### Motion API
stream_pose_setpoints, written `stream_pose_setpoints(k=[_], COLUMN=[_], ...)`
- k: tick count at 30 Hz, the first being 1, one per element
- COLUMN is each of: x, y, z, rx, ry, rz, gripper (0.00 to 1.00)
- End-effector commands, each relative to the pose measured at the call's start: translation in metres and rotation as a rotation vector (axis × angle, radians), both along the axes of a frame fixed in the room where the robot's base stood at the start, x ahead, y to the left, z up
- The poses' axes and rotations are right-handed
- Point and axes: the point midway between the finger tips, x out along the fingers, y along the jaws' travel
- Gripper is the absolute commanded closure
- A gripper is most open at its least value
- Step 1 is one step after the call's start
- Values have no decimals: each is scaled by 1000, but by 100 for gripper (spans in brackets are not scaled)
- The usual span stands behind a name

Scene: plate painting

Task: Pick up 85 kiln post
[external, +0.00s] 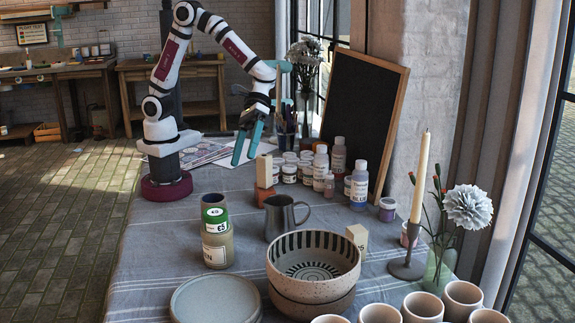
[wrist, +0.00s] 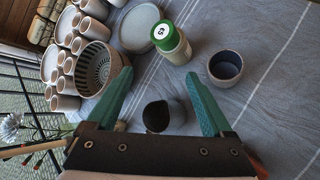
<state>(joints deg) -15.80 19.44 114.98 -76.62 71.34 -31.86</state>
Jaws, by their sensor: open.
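A pale, upright block-shaped kiln post (external: 357,238) stands right of the patterned bowl in the external view. Its dark marking is partly legible and looks like it ends in 5. Another pale block (external: 265,171) stands on a terracotta block (external: 265,195) mid-table; I cannot read a number on it. My gripper (external: 244,159) is open and empty, pointing down above the table, just left of that upper block in the picture. In the wrist view, my gripper's teal fingers (wrist: 158,73) are spread, with nothing held between them.
A dark pitcher (external: 281,217), a green-lidded jar (external: 217,248) and stacked bowls (external: 312,263) stand nearby. Paint bottles (external: 338,158) and a blackboard (external: 364,115) line the back. A candle (external: 420,178) stands right.

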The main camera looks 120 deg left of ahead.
Motion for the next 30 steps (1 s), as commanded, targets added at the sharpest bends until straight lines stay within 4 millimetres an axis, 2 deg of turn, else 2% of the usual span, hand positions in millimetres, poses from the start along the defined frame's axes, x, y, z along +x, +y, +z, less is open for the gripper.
stream_pose_setpoints(k=[1,3,4,6,9,10,12,19,25,30], x=[44,100,118,148,168,172,182,230,252,276], y=[17,50,65,97,124,127,123,86,69,53], z=[-18,-40,-50,-72,-90,-94,-101,-125,-137,-156], rx=[-132,-323,-395,-531,-643,-659,-674,-672,-671,-670], ry=[80,177,212,274,320,329,335,333,333,332], rz=[218,522,630,827,981,1003,1018,1014,1014,1011], gripper=[15,15,15,15,15,15,15,15,15,15])
